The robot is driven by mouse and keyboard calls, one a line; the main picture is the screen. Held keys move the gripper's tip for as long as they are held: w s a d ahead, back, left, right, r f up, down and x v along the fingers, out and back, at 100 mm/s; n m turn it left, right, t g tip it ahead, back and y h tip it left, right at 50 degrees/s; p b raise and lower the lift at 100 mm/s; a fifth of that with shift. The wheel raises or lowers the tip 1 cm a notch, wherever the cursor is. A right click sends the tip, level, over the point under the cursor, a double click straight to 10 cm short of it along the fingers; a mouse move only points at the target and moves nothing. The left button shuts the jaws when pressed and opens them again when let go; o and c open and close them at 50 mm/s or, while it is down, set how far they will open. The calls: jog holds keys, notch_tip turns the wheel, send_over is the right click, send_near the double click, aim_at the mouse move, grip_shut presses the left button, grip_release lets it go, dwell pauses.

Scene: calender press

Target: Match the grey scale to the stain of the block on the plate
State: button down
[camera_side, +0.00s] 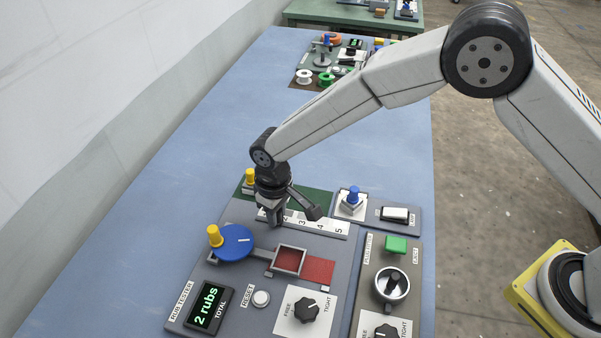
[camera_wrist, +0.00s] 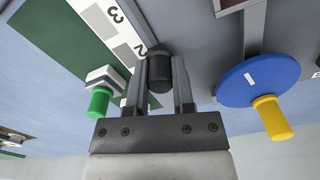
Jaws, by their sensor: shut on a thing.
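The grey scale (camera_side: 320,227) is a white strip with numbers up to 5. It also shows in the wrist view (camera_wrist: 127,50), beside a dark green panel. My gripper (camera_side: 275,222) is at its low-number end. In the wrist view my gripper (camera_wrist: 160,85) is shut on a black cylindrical knob (camera_wrist: 160,70) next to the 2. A pale block with a blue peg (camera_side: 351,204) sits on a grey plate right of the scale; its stain is too small to tell. A pale block with a green peg (camera_wrist: 103,85) stands by the green panel. The gripper partly hides the scale.
A yellow-pegged block (camera_side: 250,181) stands at the panel's left end. A blue wheel with a yellow handle (camera_side: 234,241), a red pad (camera_side: 318,270) and a "2 rubs" display (camera_side: 207,306) lie nearer.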

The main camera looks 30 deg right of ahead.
aim_at(300, 229)
jog(key=shift+s+d, duration=1.8)
jog(key=shift+d, duration=0.05)
jog(key=shift+c, duration=2.3)
grip_release()
notch_tip(300, 229, up, 8)
